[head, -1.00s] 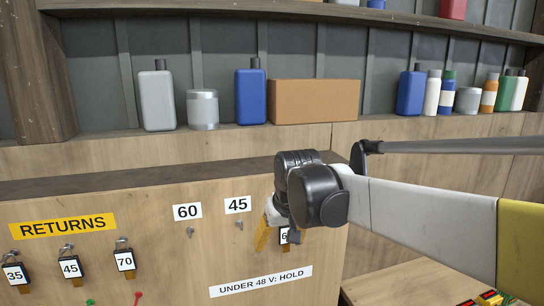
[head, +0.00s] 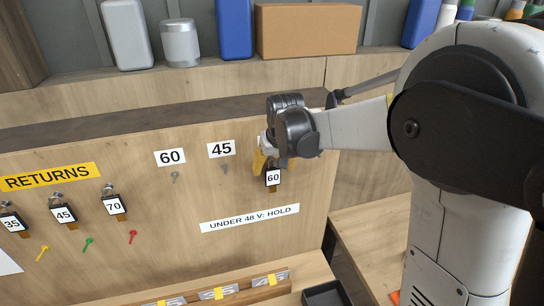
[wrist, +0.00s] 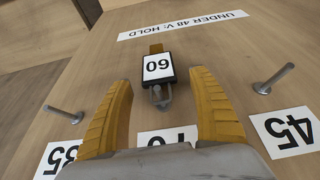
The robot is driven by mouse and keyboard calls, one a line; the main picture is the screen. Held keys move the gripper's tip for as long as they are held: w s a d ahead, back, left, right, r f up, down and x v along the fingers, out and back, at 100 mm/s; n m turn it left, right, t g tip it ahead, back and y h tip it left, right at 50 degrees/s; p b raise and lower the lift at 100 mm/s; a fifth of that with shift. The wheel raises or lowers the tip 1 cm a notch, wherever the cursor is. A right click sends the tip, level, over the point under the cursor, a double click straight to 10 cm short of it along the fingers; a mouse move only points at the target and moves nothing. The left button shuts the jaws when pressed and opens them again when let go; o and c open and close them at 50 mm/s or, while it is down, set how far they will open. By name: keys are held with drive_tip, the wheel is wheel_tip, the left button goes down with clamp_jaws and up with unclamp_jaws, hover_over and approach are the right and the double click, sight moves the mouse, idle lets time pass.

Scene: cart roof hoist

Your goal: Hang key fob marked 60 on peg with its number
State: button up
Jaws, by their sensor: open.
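The key fob marked 60 (head: 273,178) has a black body, a white face and a brown lower end. It hangs against the board below my gripper; in the wrist view the fob (wrist: 158,67) appears upside down. Its metal loop shows between my fingers, but I cannot clearly see the peg behind it. My gripper (head: 275,161) is open, its yellow fingers (wrist: 162,80) on either side of the loop and apart from the fob. The label 60 (head: 170,157) is further left, above an empty peg (head: 175,178).
The 45 label (head: 221,149) has an empty peg (head: 225,169). Fobs 35 (head: 12,223), 45 (head: 64,214) and 70 (head: 115,205) hang under the RETURNS sign (head: 47,177). Below my gripper is the UNDER 48 V sign (head: 250,218). In the wrist view, another empty peg (wrist: 64,115) stands left.

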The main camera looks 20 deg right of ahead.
sight(278, 173)
drive_tip(key=shift+w+f, duration=0.2)
drive_tip(key=shift+f, duration=0.3)
drive_tip(key=shift+c, duration=0.3)
drive_tip(key=c, duration=1.3)
drive_tip(key=shift+r, duration=0.1)
drive_tip(key=shift+c, duration=0.2)
drive_tip(key=shift+r, duration=0.3)
drive_tip(key=shift+s, duration=0.1)
drive_tip(key=shift+s+r+p, duration=0.15)
drive_tip(key=shift+s+r, duration=0.05)
drive_tip(key=shift+s, duration=0.5)
drive_tip(key=shift+s+r+p, duration=0.15)
drive_tip(key=shift+s+r, duration=0.05)
drive_tip(key=shift+s, duration=0.55)
drive_tip(key=shift+s+r+p, duration=0.15)
drive_tip(key=shift+s+r, duration=0.05)
drive_tip(key=shift+s, duration=0.65)
